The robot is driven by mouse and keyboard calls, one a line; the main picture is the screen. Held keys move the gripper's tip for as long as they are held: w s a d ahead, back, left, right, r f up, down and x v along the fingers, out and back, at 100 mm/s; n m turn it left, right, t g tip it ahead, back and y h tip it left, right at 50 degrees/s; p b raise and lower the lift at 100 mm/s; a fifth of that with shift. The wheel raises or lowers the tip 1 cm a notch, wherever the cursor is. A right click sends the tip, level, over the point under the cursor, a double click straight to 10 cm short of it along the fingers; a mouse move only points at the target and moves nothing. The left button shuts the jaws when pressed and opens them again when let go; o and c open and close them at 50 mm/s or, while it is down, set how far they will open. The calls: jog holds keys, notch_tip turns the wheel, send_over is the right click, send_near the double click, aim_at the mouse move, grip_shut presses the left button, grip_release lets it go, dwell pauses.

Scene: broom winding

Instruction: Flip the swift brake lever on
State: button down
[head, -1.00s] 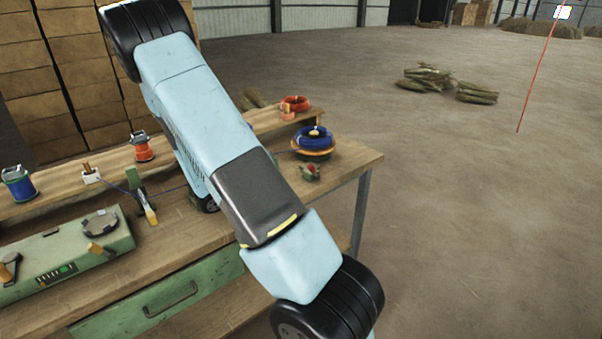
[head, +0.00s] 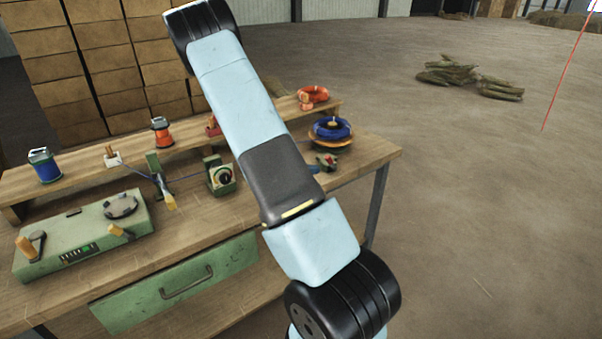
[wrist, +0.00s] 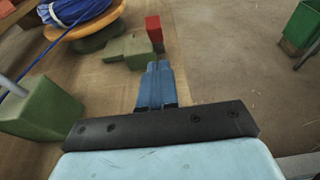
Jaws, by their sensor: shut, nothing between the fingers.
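The swift is a round orange-brown turntable (head: 345,143) bearing a blue coil (head: 333,128) at the bench's right end. In front of it is a small green bracket with a red piece, likely the brake lever (head: 326,161). In the wrist view the red block (wrist: 154,29) stands upright by the green base (wrist: 130,47), beside the swift's rim (wrist: 100,25). My gripper (wrist: 159,66) is shut and empty, its blue fingertips pointing at the green and red bracket. A small gap seems to lie between them.
A green block with a rod (wrist: 40,108) stands left of my gripper, a blue wire nearby. A green box with a dial (head: 221,176), a green winder unit (head: 85,235) and a shelf with spools (head: 162,132) are on the bench. Open floor lies right.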

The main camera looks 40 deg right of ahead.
aim_at(329, 159)
jog(key=shift+d+r, duration=0.5)
jog(key=shift+d, duration=0.2)
jog(key=shift+d+r, duration=0.45)
jog(key=shift+d, duration=0.25)
jog(key=shift+w+a+r, duration=0.1)
